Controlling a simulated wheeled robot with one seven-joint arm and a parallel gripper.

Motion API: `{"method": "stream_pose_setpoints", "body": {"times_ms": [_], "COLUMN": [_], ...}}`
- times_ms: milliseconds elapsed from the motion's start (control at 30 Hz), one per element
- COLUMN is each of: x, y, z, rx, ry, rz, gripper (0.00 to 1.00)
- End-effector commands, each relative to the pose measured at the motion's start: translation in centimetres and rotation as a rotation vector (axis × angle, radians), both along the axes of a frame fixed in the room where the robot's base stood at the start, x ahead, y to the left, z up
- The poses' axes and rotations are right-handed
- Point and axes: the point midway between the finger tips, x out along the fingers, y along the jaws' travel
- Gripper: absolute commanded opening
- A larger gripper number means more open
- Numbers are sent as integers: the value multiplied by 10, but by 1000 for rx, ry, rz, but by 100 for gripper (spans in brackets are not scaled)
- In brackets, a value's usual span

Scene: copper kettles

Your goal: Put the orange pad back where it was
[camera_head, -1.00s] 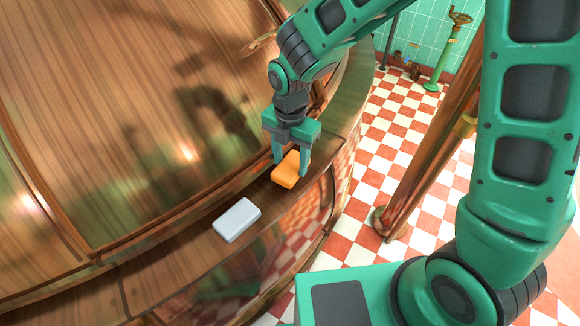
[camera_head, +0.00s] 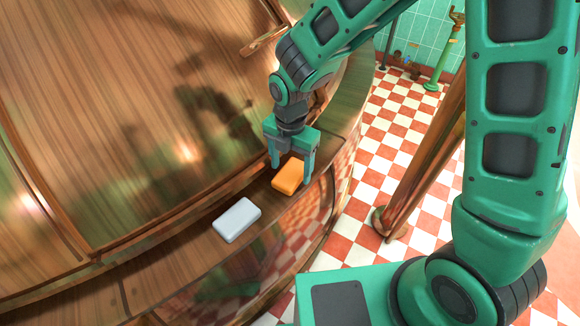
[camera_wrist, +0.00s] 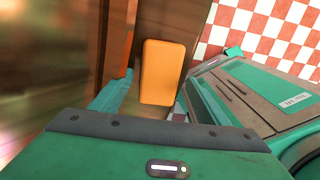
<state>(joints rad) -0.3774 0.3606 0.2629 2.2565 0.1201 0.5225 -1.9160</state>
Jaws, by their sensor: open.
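The orange pad (camera_head: 289,177) lies flat on the narrow wooden ledge (camera_head: 180,243) that curves around the large kettle. It also shows in the wrist view (camera_wrist: 161,72), just beyond my fingers. My gripper (camera_head: 290,172) is open above the pad, with one finger at its left side and the other at its right. In the wrist view one finger (camera_wrist: 115,97) shows left of the pad; the other is mostly hidden. I cannot tell whether either finger touches the pad. A pale grey pad (camera_head: 237,220) lies on the same ledge, nearer and to the left.
The kettle's broad wood-and-copper surface (camera_head: 120,110) rises left of the ledge. The ledge drops off on the right to a red and white checkered floor (camera_head: 385,130). A slanted brown post (camera_head: 425,165) stands to the right, and a green pipe stand (camera_head: 441,62) at the back.

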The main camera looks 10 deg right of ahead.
Motion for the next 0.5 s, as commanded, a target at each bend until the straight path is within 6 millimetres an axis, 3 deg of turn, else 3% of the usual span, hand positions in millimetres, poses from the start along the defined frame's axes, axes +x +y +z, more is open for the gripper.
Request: {"method": "stream_pose_setpoints", "body": {"times_ms": [500], "x": [1], "y": [1], "z": [93], "rx": [2], "ry": [-4], "rz": [0], "gripper": [69]}}
